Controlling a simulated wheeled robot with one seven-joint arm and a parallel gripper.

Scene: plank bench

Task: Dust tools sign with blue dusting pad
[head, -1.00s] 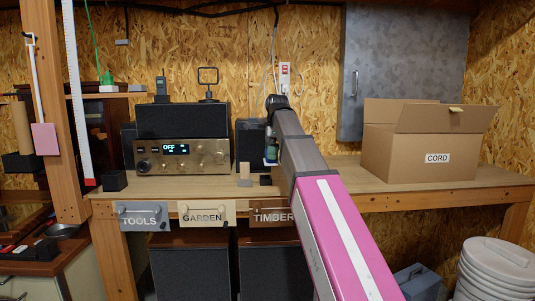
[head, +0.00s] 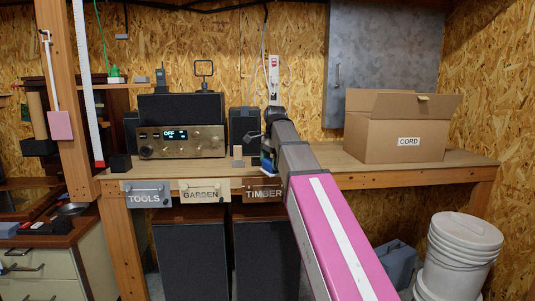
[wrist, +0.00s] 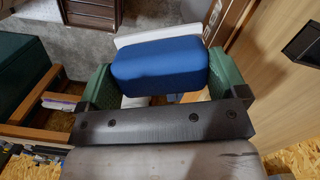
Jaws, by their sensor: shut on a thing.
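The tools sign (head: 147,195) is a grey plate lettered TOOLS, with a small bar across it. It hangs on the bench's front edge at the left in the head view. My gripper (head: 268,163) is right of it, near the bench front above the timber sign, partly hidden by my arm. In the wrist view the blue dusting pad (wrist: 160,62) sits between the green fingers (wrist: 158,82), which are shut on it. A pale strip (wrist: 157,34) shows beyond the pad; I cannot tell what it is. The pad is apart from the tools sign.
The garden sign (head: 205,191) and timber sign (head: 264,194) hang along the same edge. A radio (head: 181,141), a small wooden block (head: 238,153) and a cardboard box (head: 395,140) stand on the bench. Dark cabinets (head: 190,260) stand underneath. A white bucket (head: 450,260) is at the lower right.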

